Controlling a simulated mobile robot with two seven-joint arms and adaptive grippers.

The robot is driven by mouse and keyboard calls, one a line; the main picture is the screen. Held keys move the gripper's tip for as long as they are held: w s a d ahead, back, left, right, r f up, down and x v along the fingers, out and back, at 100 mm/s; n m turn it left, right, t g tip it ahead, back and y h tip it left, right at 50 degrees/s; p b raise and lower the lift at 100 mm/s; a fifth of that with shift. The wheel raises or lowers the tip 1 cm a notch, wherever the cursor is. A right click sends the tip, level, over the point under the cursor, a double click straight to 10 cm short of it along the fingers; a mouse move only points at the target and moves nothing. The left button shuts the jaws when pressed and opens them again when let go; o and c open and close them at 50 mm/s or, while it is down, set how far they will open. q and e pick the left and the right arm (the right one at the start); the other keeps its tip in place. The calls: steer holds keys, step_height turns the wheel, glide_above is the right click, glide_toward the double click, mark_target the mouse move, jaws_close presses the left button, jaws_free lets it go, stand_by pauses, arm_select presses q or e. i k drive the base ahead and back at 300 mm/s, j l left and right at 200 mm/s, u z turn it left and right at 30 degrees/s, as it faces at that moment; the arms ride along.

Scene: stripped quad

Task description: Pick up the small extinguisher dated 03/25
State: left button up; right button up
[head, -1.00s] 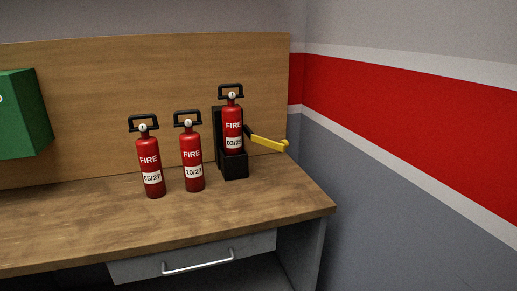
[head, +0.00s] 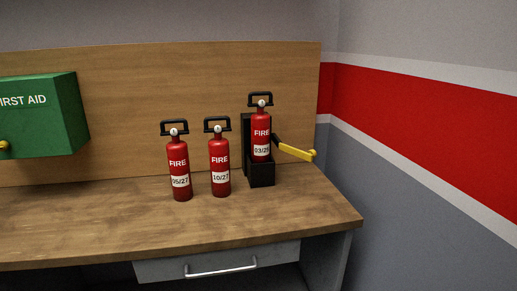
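The small red extinguisher labelled 03/25 (head: 261,135) stands upright in a black bracket (head: 262,175) on the wooden bench, at the right end near the back panel. A black handle tops it. A yellow-ended lever (head: 297,151) sticks out from the bracket to the right, angled slightly down; it looks swung away from the extinguisher's front. Two similar extinguishers stand free on the bench to its left, one labelled 10/27 (head: 219,165) and one labelled 05/27 (head: 179,168). Neither of my grippers shows in the head view.
A green first aid box (head: 45,122) is on the back panel at left. The wooden bench top (head: 250,220) is clear in front of the extinguishers. A drawer with a metal handle (head: 222,268) is below. A wall closes the right side.

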mark_target(260, 121)
steer(key=i+l+z, duration=0.25)
steer(key=i, duration=0.2)
steer(key=i+l+z, duration=0.2)
steer(key=i, duration=0.3)
